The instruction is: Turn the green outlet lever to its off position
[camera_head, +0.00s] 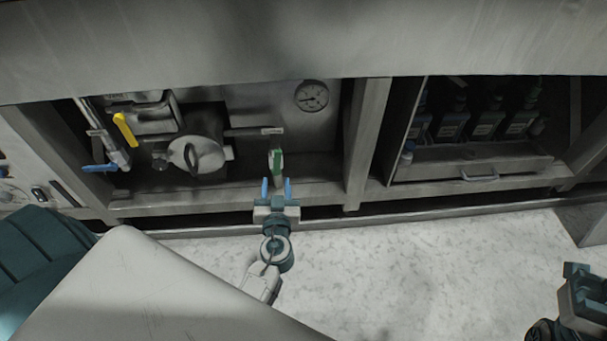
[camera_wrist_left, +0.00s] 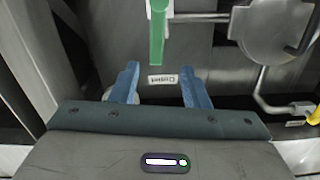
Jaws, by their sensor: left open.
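The green outlet lever (camera_head: 276,160) points down toward me from under the machine, in the middle of the head view. It shows upright at the top of the left wrist view (camera_wrist_left: 157,38). My left gripper (camera_head: 276,184) is open, its two blue fingers just below the lever's end in the head view. In the wrist view the left gripper (camera_wrist_left: 160,68) has its fingers apart, with the lever's tip beyond the gap and apart from both. An "Outlet" label (camera_wrist_left: 163,79) shows between them. Part of my right arm shows at the lower right; its fingers cannot be made out.
A yellow lever (camera_head: 125,130) and a blue lever (camera_head: 100,168) are to the left. A round gauge (camera_head: 311,96) is behind. A frame post (camera_head: 367,130) stands right of the lever, then a shelf (camera_head: 470,168) of bottles. The light floor (camera_head: 440,270) is clear.

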